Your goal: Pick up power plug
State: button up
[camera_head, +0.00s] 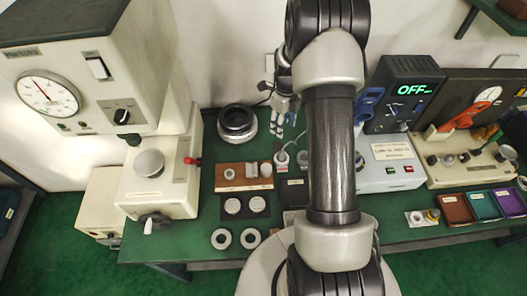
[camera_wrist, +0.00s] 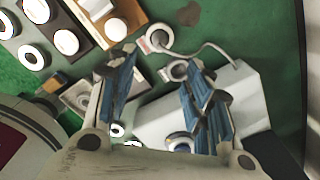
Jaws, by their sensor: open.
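I cannot clearly make out a power plug in either view. A dark cord-like piece (camera_head: 265,86) shows by the wall just left of my gripper in the head view, too small to identify. My gripper (camera_head: 279,122) is above the back of the green bench, pointing down. In the wrist view my gripper (camera_wrist: 158,75) has its two blue-padded fingers apart with nothing held between them. Beyond the fingertips is a round white piece with a grey cable (camera_wrist: 157,39). My arm hides part of the bench in the head view.
A dark ring-shaped device (camera_head: 237,122) stands left of my gripper. A brown block (camera_head: 230,178) bears small parts, with rings in front. A large dial machine (camera_head: 150,165) is at left. A white box (camera_head: 385,178) and a display reading OFF (camera_head: 410,90) are at right.

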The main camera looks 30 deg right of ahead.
aim_at(282, 152)
jog(key=f, duration=0.5)
jog(key=f+b, duration=0.1)
jog(key=f, duration=0.5)
jog(key=f+b, duration=0.1)
jog(key=f, duration=0.5)
jog(key=shift+s+d+f, duration=0.15)
jog(key=shift+s+d, duration=0.05)
jog(key=shift+s, duration=0.15)
jog(key=shift+c, duration=0.6)
grip_shut()
